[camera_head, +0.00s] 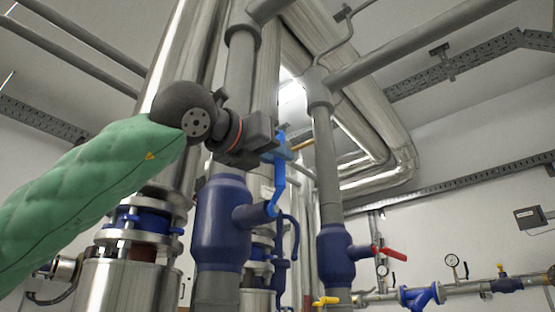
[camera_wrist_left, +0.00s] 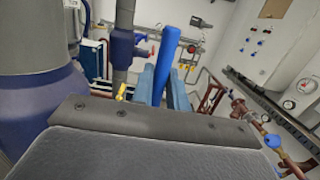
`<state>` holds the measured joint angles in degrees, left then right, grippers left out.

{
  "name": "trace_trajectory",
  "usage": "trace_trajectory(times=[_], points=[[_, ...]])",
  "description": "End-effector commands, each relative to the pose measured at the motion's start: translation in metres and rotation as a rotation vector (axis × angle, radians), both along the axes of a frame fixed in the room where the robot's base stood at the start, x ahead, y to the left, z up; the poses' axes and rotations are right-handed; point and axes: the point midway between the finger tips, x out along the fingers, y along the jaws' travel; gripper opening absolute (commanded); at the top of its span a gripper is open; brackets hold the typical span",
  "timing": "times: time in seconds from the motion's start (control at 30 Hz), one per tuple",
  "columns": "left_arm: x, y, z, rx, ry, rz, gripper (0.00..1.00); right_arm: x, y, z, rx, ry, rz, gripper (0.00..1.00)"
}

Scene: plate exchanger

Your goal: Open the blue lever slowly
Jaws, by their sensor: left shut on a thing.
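The blue lever (camera_head: 279,184) is bright blue and rises from the side stem of a dark blue valve body (camera_head: 218,228) on a vertical grey pipe. My left gripper (camera_head: 276,148), on the green-sleeved arm, is shut on the lever's upper part. In the left wrist view the blue lever (camera_wrist_left: 168,55) stands slightly tilted between the bluish fingers (camera_wrist_left: 162,88). The fingers hide part of it. My right gripper is in neither view.
A second dark blue valve (camera_head: 335,255) with a red lever (camera_head: 393,254) stands to the right. A yellow handle (camera_head: 326,301) sits low in front. Large shiny pipes (camera_head: 385,130) run behind. Pressure gauges (camera_head: 452,261) and a blue fitting (camera_head: 421,296) are at lower right.

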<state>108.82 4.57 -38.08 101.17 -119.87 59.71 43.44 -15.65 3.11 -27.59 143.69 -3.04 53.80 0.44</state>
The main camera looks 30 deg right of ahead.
Motion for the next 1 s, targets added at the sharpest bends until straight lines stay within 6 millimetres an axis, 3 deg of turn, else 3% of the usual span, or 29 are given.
trace_trajectory(times=[0.67, 0.7, 0.77, 1.0], points=[[-0.0011, -0.0004, -0.004, -0.003, -0.003, -0.001, 0.0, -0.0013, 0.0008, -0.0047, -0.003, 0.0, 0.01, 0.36], [-0.0011, -0.0004, -0.004, -0.003, -0.003, -0.001, 0.23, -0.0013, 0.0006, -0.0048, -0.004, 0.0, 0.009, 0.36], [-0.0009, -0.0003, -0.0036, -0.004, -0.003, -0.001, 0.35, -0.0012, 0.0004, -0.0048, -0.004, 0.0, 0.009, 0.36], [-0.0007, 0.0002, -0.0019, -0.006, -0.004, -0.001, 0.37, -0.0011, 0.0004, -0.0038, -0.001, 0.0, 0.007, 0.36]])
